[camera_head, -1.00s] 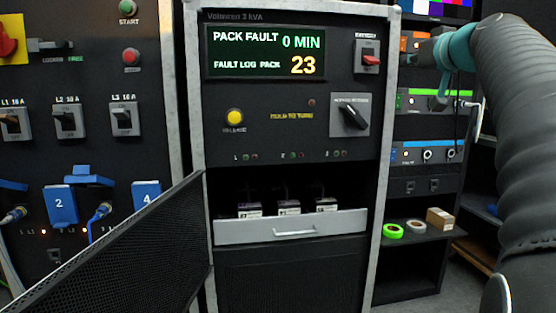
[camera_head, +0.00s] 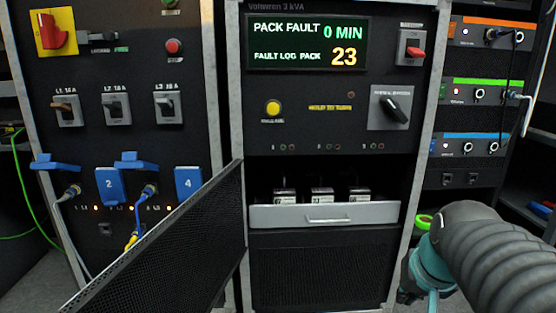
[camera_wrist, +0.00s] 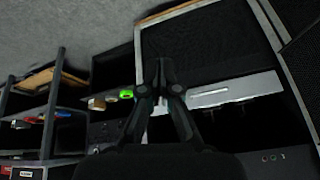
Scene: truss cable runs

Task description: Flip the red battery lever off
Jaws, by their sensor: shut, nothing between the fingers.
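The red battery lever (camera_head: 415,53) sits on a light grey plate at the upper right of the black cabinet front, right of the lit display (camera_head: 307,43). It lies slanted on the plate; its exact on or off position is hard to tell. My gripper (camera_wrist: 161,68) is shut and empty in the wrist view, pointing at the lower cabinet and floor. In the head view my arm is at the lower right, well below the lever and apart from it. The lever does not show in the wrist view.
A drawer (camera_head: 378,213) with battery packs is open below the panel. A black mesh door (camera_head: 180,250) swings out at the left. A black rotary switch (camera_head: 396,108) and yellow button (camera_head: 273,107) are on the same panel. A rack (camera_head: 484,90) stands at the right.

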